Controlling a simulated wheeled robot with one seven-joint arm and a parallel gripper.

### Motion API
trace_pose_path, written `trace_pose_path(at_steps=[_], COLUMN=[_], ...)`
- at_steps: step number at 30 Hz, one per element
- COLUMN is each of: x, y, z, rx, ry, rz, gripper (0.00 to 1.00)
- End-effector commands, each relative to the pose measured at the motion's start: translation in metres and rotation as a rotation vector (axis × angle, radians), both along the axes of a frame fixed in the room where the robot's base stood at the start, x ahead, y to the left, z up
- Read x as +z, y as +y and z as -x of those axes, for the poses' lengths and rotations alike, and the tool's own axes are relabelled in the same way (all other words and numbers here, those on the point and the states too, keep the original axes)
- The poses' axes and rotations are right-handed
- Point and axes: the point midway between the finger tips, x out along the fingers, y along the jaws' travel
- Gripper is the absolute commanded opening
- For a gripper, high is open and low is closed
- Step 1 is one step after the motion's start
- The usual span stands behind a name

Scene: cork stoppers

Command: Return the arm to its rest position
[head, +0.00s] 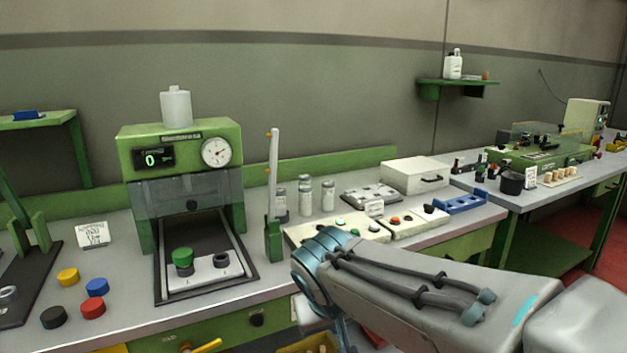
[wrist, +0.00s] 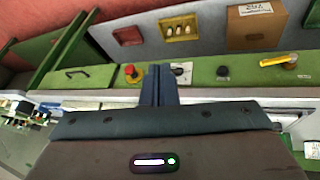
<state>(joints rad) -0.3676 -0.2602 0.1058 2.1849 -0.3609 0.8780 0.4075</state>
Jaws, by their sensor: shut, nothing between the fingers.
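My gripper (wrist: 160,85) shows in the wrist view, its two dark fingers together with nothing between them. The fingers point toward a green bench front (wrist: 205,72), and I cannot tell the gap to it. In the head view my arm (head: 430,290) comes in from the lower right and reaches left in front of the bench. Its teal wrist part (head: 322,258) bends downward near the bench's front edge. The fingers are hidden or out of frame there.
A green press machine (head: 180,150) with a clear guard stands on the grey bench. Coloured caps (head: 95,287) lie at left. White control boxes (head: 335,230) sit just behind my wrist. A blue rack (head: 460,203) stands near the right end. A second bench (head: 580,180) stands at right.

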Motion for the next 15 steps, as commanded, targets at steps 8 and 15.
trace_pose_path(at_steps=[8,15], x=[0.045,0.054], y=[-0.084,-0.109], z=[0.059,0.096], rx=[-0.161,-0.231], ry=[0.137,0.190], rz=[-0.098,-0.182], gripper=[0.00,0.00])
